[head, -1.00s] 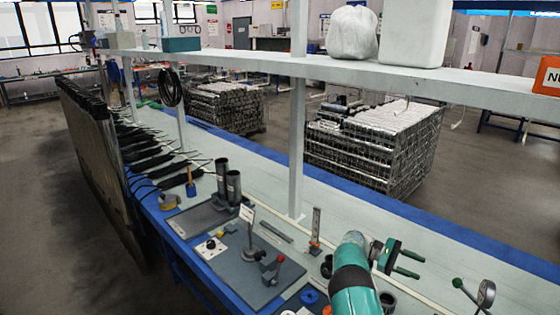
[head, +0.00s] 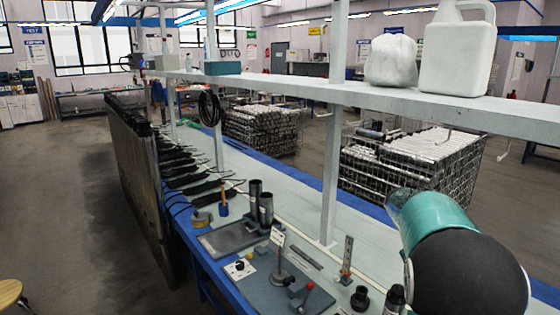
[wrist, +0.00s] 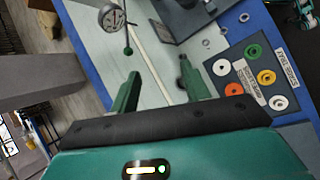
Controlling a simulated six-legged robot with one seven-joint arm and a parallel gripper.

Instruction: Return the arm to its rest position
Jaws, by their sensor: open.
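My gripper (wrist: 160,95) shows in the wrist view with two green fingers spread apart and nothing between them. It is above the blue-edged workbench. In the head view my teal and black arm fills the lower right and the gripper itself is hidden. Two dark tubes stand upright on the bench, one (head: 255,192) behind the other (head: 266,211). A grey fixture plate (head: 290,290) with a red-knobbed lever (head: 309,288) lies in front of them.
A shelf (head: 400,98) with a white jug (head: 458,55) and a white bag (head: 391,60) runs above the bench, held by a post (head: 331,170). The wrist view shows a dial gauge (wrist: 112,18) and a panel of coloured rings (wrist: 262,55).

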